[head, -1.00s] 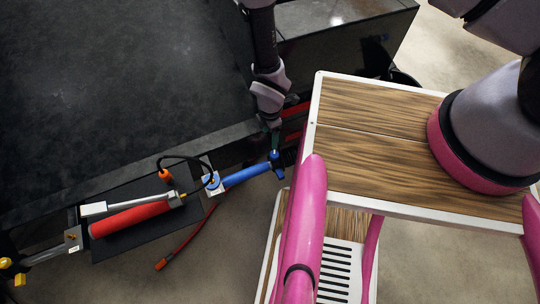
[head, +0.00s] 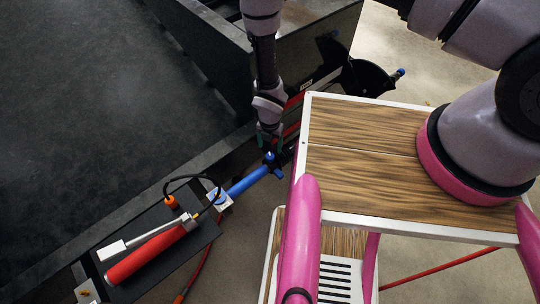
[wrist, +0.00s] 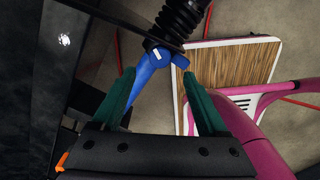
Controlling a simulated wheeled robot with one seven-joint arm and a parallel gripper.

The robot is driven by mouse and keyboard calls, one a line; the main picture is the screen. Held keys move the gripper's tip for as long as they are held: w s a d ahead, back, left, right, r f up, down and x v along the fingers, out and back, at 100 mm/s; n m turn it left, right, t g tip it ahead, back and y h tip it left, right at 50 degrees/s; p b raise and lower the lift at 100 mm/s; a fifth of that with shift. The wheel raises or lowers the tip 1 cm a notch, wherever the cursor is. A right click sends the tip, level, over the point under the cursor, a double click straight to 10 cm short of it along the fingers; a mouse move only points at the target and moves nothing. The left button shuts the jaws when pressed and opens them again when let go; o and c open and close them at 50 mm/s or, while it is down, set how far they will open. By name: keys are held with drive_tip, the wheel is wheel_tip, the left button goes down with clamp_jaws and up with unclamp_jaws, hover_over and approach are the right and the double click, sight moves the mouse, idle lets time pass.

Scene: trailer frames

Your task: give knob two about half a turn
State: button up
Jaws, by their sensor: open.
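A blue knob (head: 271,160) sits at the upper end of a blue cylinder (head: 246,182) on the trailer's front; no number shows on it, so I cannot tell if it is knob two. My gripper (head: 268,142) is just above the knob in the head view, its dark green fingers partly hidden. In the wrist view the blue knob (wrist: 157,58) lies between and a little beyond the fingertips of my open gripper (wrist: 159,74). Nothing is held. A second small blue piece (head: 400,72) shows at the trailer's far corner.
A red cylinder (head: 147,256) with a metal bar lies on a black plate at lower left, with a looped black cable (head: 190,178) nearby. The dark trailer bed (head: 90,110) fills the left. A red hose (head: 440,266) crosses the floor.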

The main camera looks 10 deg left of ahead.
sight(270, 156)
wheel_tip(270, 156, down, 7)
drive_tip(key=shift+r, duration=0.1)
idle(0.3)
clamp_jaws()
